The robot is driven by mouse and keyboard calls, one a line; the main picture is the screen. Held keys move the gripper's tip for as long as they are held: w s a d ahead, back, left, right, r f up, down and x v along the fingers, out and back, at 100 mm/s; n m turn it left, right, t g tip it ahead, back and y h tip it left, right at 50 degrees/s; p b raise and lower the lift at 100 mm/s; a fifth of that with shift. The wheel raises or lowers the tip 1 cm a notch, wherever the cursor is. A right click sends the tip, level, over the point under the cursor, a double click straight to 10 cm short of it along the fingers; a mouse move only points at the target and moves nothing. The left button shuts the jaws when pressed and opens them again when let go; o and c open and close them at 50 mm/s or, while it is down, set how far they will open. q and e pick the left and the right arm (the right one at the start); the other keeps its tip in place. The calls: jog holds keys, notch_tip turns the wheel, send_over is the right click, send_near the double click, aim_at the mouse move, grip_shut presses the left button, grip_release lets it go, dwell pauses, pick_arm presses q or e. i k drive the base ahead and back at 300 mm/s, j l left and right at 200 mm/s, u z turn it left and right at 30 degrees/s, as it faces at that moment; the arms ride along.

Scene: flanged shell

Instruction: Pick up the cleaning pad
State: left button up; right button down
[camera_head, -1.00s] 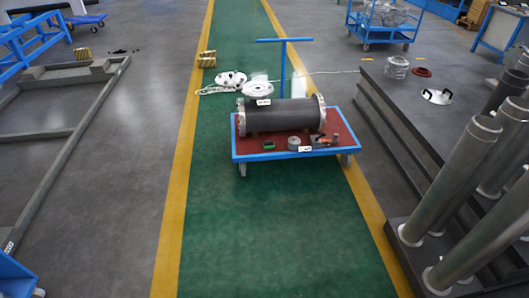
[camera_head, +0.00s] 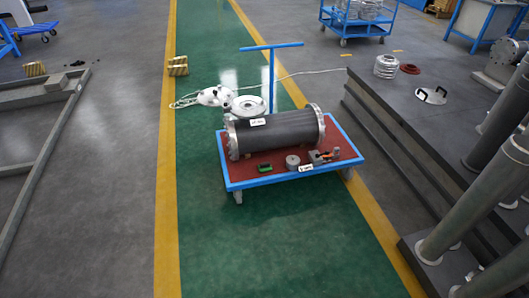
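A small green item with dark edges (camera_head: 264,168), which looks like the cleaning pad, lies on the red top of the blue-framed cart (camera_head: 232,174). It is near the cart's front edge, in front of the dark flanged shell (camera_head: 277,131), which lies on its side. A grey round part (camera_head: 292,162) sits to the right of the pad. Further right is a small tool with orange on it (camera_head: 328,156). Neither of my grippers is in view.
The green lane (camera_head: 230,250) in front of the cart is clear. Dark stepped platforms and grey pipes (camera_head: 474,197) stand on the right. A grey floor frame (camera_head: 48,150) lies at left. White round parts and rope (camera_head: 215,96) lie behind the cart.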

aim_at(264, 166)
jog(key=z, duration=0.25)
jog(key=i+j+z, duration=0.15)
jog(key=z, duration=0.25)
jog(key=i+j+z, duration=0.15)
jog(key=z, duration=0.2)
jog(key=i+j+z, duration=0.1)
jog(key=j+z, duration=0.3)
